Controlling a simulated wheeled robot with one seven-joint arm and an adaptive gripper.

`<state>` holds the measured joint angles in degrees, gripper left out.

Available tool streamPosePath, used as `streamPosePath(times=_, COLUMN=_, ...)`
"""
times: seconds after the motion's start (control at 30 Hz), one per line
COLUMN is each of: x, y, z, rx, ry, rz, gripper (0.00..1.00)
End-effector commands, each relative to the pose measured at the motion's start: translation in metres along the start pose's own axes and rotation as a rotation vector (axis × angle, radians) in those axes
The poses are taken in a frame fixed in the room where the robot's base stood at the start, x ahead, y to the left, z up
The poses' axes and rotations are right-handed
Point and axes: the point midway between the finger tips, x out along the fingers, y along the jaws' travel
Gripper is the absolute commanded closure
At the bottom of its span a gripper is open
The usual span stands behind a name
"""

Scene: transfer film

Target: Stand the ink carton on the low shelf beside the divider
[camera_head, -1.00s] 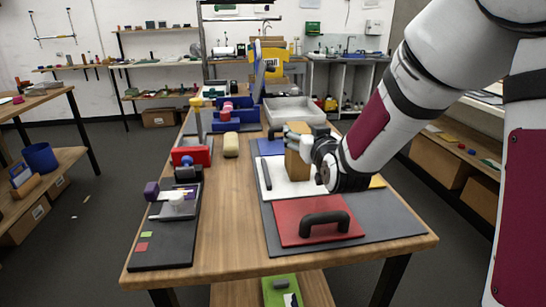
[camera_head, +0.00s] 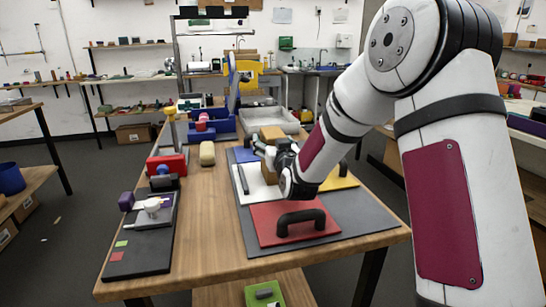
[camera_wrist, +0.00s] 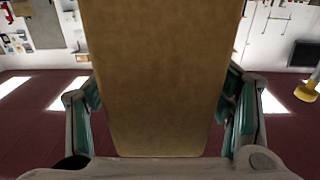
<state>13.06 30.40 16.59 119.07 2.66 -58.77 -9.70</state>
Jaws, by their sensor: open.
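A tan-brown carton (camera_head: 270,133) stands upright on the work table, at the white panel (camera_head: 255,181). My gripper (camera_head: 272,152) is at the carton from the front right and hides part of it. In the wrist view the carton (camera_wrist: 160,70) fills the middle, between the two green-grey fingers of my open gripper (camera_wrist: 160,112). I cannot tell whether the fingers touch its sides. A low wooden shelf (camera_head: 215,296) shows under the table's front edge, with a green item (camera_head: 265,292) on it. I cannot make out a divider there.
A red panel with a black handle (camera_head: 300,222) lies in front of the carton on a grey mat (camera_head: 345,212). A dark tray with tools (camera_head: 145,240) lies at the left. A grey bin (camera_head: 270,118) stands behind. The wood between tray and mat is clear.

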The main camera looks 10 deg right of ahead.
Motion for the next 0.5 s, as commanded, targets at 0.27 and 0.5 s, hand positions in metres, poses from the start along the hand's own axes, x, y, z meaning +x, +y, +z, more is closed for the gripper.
streamPosePath(times=0.27, x=0.0007, y=0.0000, z=-0.0001, rx=0.000, ry=0.000, rz=0.000, gripper=0.38)
streamPosePath(times=0.5, x=0.0006, y=0.0000, z=-0.0003, rx=0.000, ry=0.000, rz=0.000, gripper=0.92)
